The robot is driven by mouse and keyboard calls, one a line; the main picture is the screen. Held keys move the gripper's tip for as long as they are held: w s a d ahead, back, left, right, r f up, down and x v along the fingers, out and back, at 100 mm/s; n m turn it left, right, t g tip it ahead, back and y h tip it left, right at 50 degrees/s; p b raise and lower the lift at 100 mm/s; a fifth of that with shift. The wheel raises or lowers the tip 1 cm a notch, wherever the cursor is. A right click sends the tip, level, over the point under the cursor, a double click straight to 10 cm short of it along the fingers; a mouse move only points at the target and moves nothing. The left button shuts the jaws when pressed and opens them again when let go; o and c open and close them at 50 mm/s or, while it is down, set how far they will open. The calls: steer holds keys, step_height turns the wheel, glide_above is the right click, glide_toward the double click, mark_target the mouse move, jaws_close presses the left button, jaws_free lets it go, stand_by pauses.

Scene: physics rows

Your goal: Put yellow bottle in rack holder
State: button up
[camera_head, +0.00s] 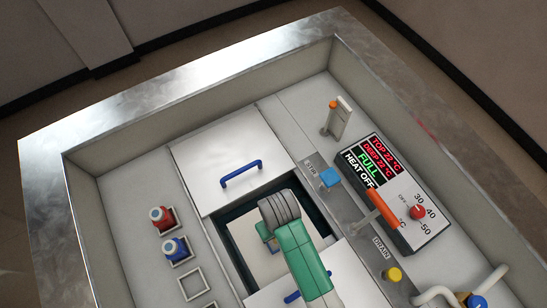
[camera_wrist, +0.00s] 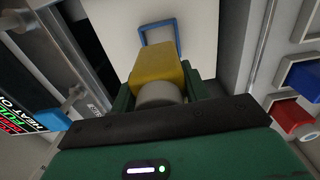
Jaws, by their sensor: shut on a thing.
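The yellow bottle (camera_wrist: 153,68) is in the wrist view, with a yellow body and a pale grey round end toward the camera. My gripper (camera_wrist: 162,92) is shut on it, one green finger on each side. In the head view my gripper (camera_head: 268,236) is over the open well, and its body and my arm hide the bottle there. The rack holder has square frames along the left. An empty square frame (camera_head: 191,284) lies below the blue bottle, and another empty frame (camera_head: 210,304) is partly cut off.
A red bottle (camera_head: 162,218) and a blue bottle (camera_head: 175,249) stand in rack frames. A white lid (camera_head: 225,160) with a blue handle (camera_head: 241,173) lies beyond the well. A control panel (camera_head: 405,208) with knobs stands right. Raised metal walls surround the deck.

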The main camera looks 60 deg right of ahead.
steer(key=shift+d+r, duration=0.1)
steer(key=shift+d, duration=0.1)
steer(key=shift+a+f, duration=0.1)
steer(key=shift+f, duration=0.15)
step_height(320, 180, down, 10)
steer(key=shift+w+a+r+b, duration=0.15)
steer(key=shift+r+b, duration=0.1)
steer(key=shift+b, duration=0.6)
steer(key=shift+f, duration=0.1)
steer(key=o, duration=1.1)
step_height(320, 180, up, 12)
steer(key=shift+r+p, duration=0.1)
steer(key=shift+p, duration=1.1)
